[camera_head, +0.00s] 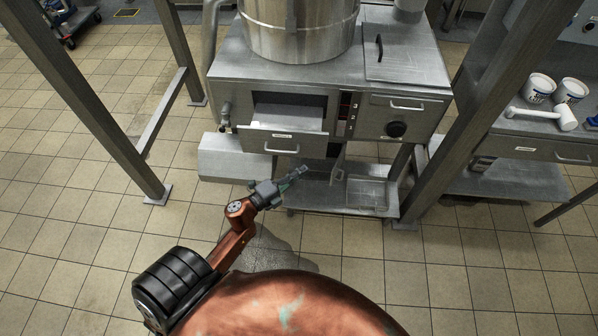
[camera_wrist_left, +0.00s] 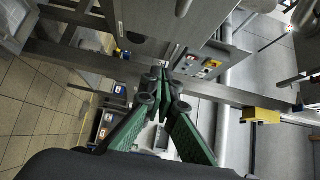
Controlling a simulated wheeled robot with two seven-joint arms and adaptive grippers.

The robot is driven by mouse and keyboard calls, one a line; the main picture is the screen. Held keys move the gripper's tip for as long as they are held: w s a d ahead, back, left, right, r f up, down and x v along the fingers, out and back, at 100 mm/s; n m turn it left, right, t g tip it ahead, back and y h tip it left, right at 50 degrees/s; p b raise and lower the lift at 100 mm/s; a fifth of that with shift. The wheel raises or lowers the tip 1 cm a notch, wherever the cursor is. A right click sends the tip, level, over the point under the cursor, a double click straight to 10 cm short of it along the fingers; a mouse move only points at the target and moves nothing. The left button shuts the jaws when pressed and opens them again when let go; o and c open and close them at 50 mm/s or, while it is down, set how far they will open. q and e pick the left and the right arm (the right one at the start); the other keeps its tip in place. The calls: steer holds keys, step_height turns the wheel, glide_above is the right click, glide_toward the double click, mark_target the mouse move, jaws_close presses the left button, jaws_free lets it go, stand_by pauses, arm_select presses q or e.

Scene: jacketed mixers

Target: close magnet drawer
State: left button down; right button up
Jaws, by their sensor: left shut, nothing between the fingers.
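The drawer (camera_head: 252,139) is pulled open on the left of the steel mixer cabinet. Its front bears a small label and a bar handle (camera_head: 281,150), and its pale interior shows from above. I cannot read the label. My left gripper (camera_head: 302,171) is shut and empty. In the head view it appears just below the drawer front, apart from the handle. Its green fingers also show in the left wrist view (camera_wrist_left: 163,88), with the tips together. I cannot surely make out the drawer in that view. My right gripper is not in view.
A closed drawer (camera_head: 406,104) and a dark knob (camera_head: 396,130) are at the cabinet's right. A large steel vessel (camera_head: 299,30) stands on top. Steel posts flank the cabinet. A side bench (camera_head: 545,148) holds white tubs and a mallet (camera_head: 545,116). Tiled floor lies open at left.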

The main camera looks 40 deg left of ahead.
mark_target(325, 148)
arm_select(q)
steer(key=w, duration=0.9)
steer(key=shift+w+a+f+b, duration=0.1)
steer(key=shift+w+a+b, duration=0.15)
steer(key=shift+w+b, duration=0.1)
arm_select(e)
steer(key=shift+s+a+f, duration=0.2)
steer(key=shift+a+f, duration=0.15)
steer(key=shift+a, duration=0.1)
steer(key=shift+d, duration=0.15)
